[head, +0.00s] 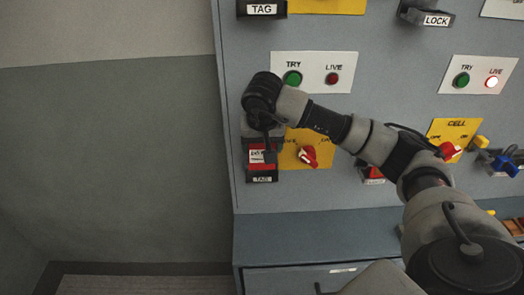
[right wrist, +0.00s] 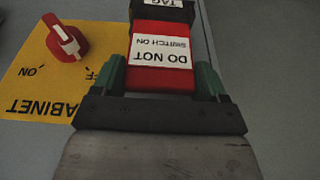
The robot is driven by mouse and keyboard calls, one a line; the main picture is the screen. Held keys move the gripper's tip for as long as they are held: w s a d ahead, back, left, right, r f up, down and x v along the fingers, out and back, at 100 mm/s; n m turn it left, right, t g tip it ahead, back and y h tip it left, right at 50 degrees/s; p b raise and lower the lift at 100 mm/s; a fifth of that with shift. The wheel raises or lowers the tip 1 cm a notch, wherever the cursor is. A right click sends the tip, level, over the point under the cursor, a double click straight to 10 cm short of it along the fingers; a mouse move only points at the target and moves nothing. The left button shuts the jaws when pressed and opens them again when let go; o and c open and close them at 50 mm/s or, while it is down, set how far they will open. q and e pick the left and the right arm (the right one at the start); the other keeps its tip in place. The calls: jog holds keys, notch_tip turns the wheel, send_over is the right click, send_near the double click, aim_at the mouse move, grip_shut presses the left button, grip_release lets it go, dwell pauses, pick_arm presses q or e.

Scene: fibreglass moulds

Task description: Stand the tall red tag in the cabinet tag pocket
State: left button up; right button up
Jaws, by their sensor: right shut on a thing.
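The red tag (head: 257,157) has a white label that reads "DO NOT SWITCH ON" in the right wrist view (right wrist: 158,75). My right gripper (head: 262,143) is shut on it, with a green finger on each side of the tag in the right wrist view (right wrist: 160,64). The black cabinet tag pocket (head: 262,177) is marked TAG and lies directly below the tag; it also shows at the top of the right wrist view (right wrist: 165,13). The tag's lower end meets the pocket's edge; I cannot tell how deep it sits. My left gripper is not in view.
The yellow cabinet plate (head: 322,139) with its red switch (head: 307,155) is right beside the pocket. A white TRY/LIVE plate (head: 318,72) is above. Another TAG pocket (head: 262,9) and a LOCK holder (head: 428,17) are higher up. A ledge with a drawer (head: 320,275) is below.

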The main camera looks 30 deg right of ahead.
aim_at(262, 170)
notch_tip(262, 170, down, 3)
jog(key=shift+r+p, duration=0.1)
jog(key=shift+p, duration=0.45)
jog(key=shift+f, duration=0.3)
jog(key=shift+f, duration=0.1)
jog(key=shift+f, duration=0.15)
jog(key=o, duration=0.9)
